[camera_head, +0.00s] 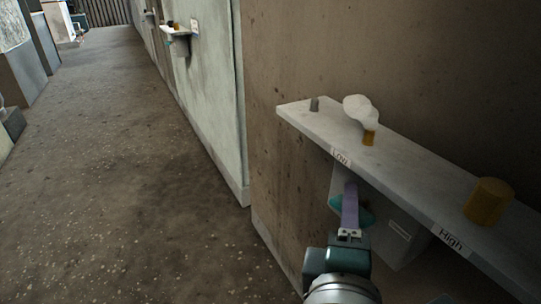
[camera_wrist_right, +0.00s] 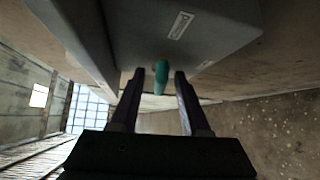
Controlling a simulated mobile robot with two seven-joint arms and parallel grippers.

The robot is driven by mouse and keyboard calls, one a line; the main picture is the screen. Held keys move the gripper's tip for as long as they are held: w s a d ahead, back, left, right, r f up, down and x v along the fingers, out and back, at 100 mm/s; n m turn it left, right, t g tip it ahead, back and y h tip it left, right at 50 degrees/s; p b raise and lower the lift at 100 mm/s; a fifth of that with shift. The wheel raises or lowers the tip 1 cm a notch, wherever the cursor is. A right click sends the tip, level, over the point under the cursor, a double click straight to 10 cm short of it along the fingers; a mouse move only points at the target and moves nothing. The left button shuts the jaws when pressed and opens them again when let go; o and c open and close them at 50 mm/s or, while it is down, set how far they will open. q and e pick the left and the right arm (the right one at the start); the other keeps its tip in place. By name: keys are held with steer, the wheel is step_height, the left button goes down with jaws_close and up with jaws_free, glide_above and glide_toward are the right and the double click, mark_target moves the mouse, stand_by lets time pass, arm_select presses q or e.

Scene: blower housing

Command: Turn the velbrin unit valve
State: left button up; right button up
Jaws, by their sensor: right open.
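The valve handle is a teal lever (camera_head: 364,213) on a grey box (camera_head: 397,231) below the shelf in the head view. My right gripper (camera_head: 350,190), with purple fingers, reaches up in front of it and hides its middle. In the right wrist view the teal handle (camera_wrist_right: 162,78) shows in the gap between the two fingertips (camera_wrist_right: 160,73), with space on both sides. The right gripper is open and holds nothing. A small label on the box (camera_wrist_right: 180,25) is too blurred to read. My left gripper is not in view.
A grey shelf (camera_head: 405,172) with "Low" and "High" labels juts from the brown wall above the box. The floor at left is clear.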

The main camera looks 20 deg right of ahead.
steer(key=shift+w+d+f, duration=0.1)
steer(key=shift+w+d, duration=0.1)
steer(key=shift+w, duration=0.05)
jaws_close()
stand_by(0.5)
